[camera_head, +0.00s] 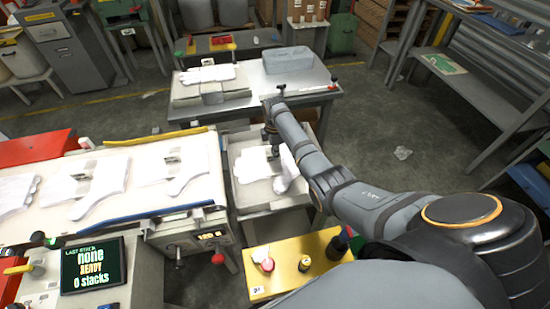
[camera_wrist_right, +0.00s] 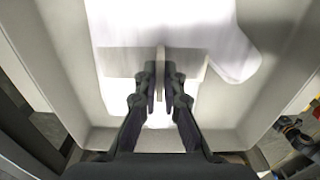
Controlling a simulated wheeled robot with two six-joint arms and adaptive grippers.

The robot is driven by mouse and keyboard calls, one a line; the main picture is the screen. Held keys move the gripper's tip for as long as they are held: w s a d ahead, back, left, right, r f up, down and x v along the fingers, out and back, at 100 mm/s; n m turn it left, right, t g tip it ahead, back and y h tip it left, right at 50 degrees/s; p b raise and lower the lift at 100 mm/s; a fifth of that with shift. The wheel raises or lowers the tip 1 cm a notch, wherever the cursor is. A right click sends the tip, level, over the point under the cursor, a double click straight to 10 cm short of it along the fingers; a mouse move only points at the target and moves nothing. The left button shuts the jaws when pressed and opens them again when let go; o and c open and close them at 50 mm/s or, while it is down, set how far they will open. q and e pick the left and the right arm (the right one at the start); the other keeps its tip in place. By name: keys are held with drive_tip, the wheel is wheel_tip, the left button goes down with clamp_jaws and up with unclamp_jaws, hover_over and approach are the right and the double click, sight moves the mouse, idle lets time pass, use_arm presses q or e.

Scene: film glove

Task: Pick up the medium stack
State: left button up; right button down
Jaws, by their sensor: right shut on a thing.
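A stack of white film gloves (camera_head: 255,165) lies in a shallow pale tray (camera_head: 247,205) at the end of the conveyor. In the right wrist view the stack (camera_wrist_right: 150,22) shows its thumb side to the right. A grey clip with an upright tab (camera_wrist_right: 160,58) sits on its cuff end. My right gripper (camera_head: 272,142) reaches down over the tray; in the wrist view its fingers (camera_wrist_right: 162,82) are closed on the tab. The stack appears still down in the tray. I cannot tell its size label. My left gripper is out of view.
Several more white glove stacks with clips (camera_head: 100,180) lie on the conveyor at left. A grey table (camera_head: 305,88) behind holds a grey bin (camera_head: 288,60) and a glove stack on a board (camera_head: 208,75). A yellow box (camera_head: 285,262) stands in front. A screen (camera_head: 92,270) reads "none, READY, 0 stacks".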

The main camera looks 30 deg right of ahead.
wheel_tip(320, 180, up, 3)
drive_tip(key=shift+r+p, duration=0.1)
drive_tip(key=shift+p, duration=0.2)
wheel_tip(320, 180, up, 6)
drive_tip(key=f+p, duration=0.1)
hover_over(276, 171)
drive_tip(key=s+a+r+p, duration=0.3)
drive_tip(key=s+r+p, duration=0.1)
drive_tip(key=s, duration=0.4)
drive_tip(key=shift+s+a+r+p, duration=0.3)
drive_tip(key=shift+r+p, duration=0.1)
drive_tip(key=shift+p, duration=0.15)
drive_tip(key=shift+r, duration=0.1)
